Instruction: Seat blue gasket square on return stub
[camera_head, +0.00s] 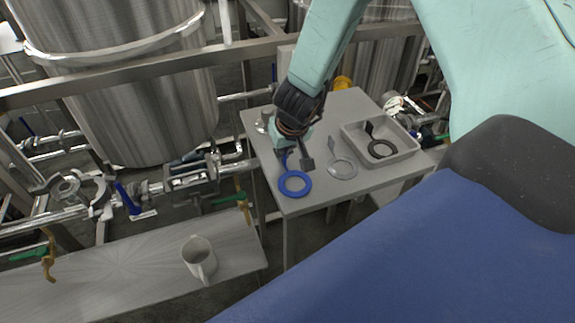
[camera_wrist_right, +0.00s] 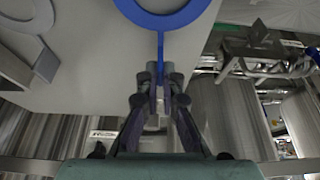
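The blue gasket (camera_head: 295,183), a flat ring with a straight tab, lies near the front left corner of the grey side table (camera_head: 318,196). In the wrist view its ring (camera_wrist_right: 163,20) is at the top and its tab (camera_wrist_right: 160,50) points down between my fingers. My right gripper (camera_head: 295,160) reaches down over the tab; its fingers (camera_wrist_right: 160,85) stand on either side of it, with a small gap showing. I cannot tell the return stub for certain among the pipework (camera_head: 150,188) at left. My left gripper is out of view.
A clear ring (camera_head: 342,166) with a tab lies right of the blue gasket. A grey tray (camera_head: 408,150) holds a black gasket (camera_head: 381,149). A white mug (camera_head: 199,260) stands on the lower bench (camera_head: 120,265). A steel tank (camera_head: 140,110) rises behind the pipes.

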